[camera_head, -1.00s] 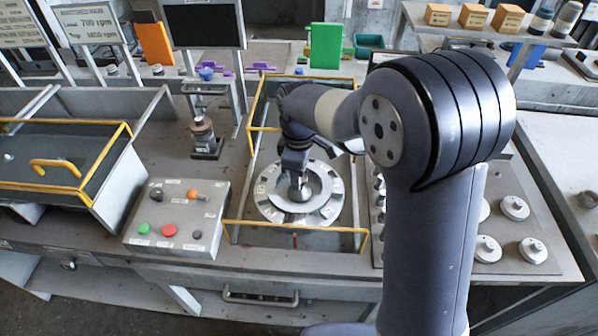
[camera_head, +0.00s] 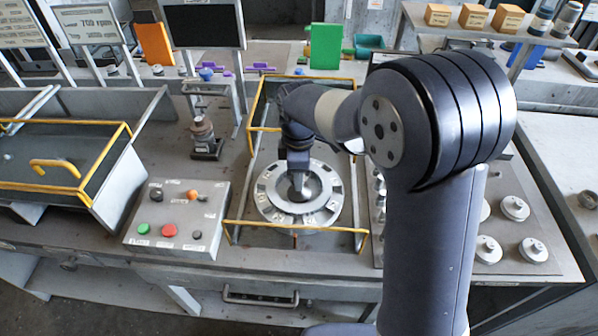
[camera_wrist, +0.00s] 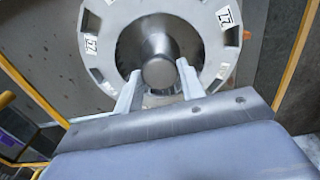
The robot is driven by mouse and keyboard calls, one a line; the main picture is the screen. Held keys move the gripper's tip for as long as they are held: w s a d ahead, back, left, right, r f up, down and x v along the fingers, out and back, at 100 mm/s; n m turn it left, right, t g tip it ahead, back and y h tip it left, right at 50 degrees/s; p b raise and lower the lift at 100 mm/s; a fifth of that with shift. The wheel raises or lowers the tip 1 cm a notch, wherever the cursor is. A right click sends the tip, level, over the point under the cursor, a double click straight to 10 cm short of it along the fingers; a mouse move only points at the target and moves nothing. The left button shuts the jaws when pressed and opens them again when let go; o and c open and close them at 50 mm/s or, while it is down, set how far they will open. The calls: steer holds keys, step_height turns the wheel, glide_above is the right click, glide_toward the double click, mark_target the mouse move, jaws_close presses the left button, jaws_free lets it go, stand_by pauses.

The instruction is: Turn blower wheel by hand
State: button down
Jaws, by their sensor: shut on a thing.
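The blower wheel (camera_head: 331,208) is a pale grey disc with dark slots and small white number labels around its rim. It lies flat in the yellow-railed bay at the middle of the bench. The wrist view shows its slotted ring (camera_wrist: 100,20) and a rounded central hub (camera_wrist: 157,48). My gripper (camera_head: 299,190) reaches down over the wheel's centre. In the wrist view my gripper's two fingers (camera_wrist: 158,88) stand on either side of the hub and are shut on it. The finger contact is partly hidden in the head view.
A button box (camera_head: 178,218) stands left of the bay. Yellow rails (camera_head: 295,228) edge the bay. A small metal fixture (camera_head: 205,138) stands at its upper left. Round grey knobs (camera_head: 514,208) cover a panel on the right. A dark monitor (camera_head: 204,26) stands behind.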

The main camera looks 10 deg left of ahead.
steer(key=c, duration=0.9)
jaws_free()
step_height(320, 180, up, 11)
steer(key=shift+b, duration=0.45)
steer(key=shift+f, duration=0.15)
step_height(320, 180, down, 11)
steer(key=shift+r+p, duration=0.1)
steer(key=shift+p, duration=0.4)
steer(key=shift+m, duration=0.3)
steer(key=shift+r, duration=0.15)
